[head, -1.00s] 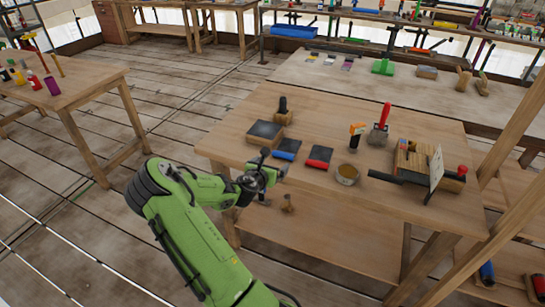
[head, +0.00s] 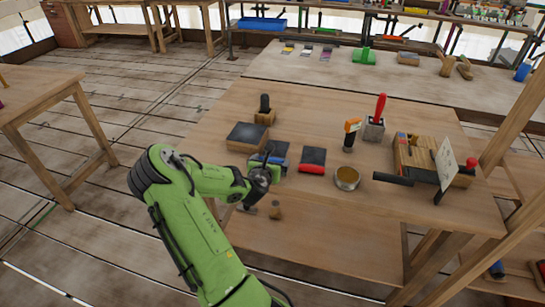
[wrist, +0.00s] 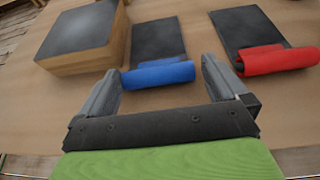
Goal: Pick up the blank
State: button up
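No object is clearly recognisable as the blank. One candidate is a wooden block with a dark flat top (head: 247,137) at the workbench's left; it also shows at the upper left of the wrist view (wrist: 84,38). My gripper (head: 277,163) is over the front left of the bench, partly hidden by my wrist in the head view. In the wrist view my gripper (wrist: 160,70) is open and empty, its fingers on either side of the near end of a blue roll (wrist: 158,74).
On the workbench (head: 300,105) stand a red roll with a dark sheet (head: 312,160), a round tin (head: 347,178), an orange-topped tool (head: 352,133), a red-handled tool (head: 378,115) and a wooden rack with a white card (head: 445,163).

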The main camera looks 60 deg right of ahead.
jog(key=shift+w+d+f, duration=0.1)
jog(key=shift+w, duration=0.05)
jog(key=c, duration=0.9)
notch_tip(320, 180, up, 10)
jog(key=p, duration=0.5)
jog(key=shift+c, duration=0.2)
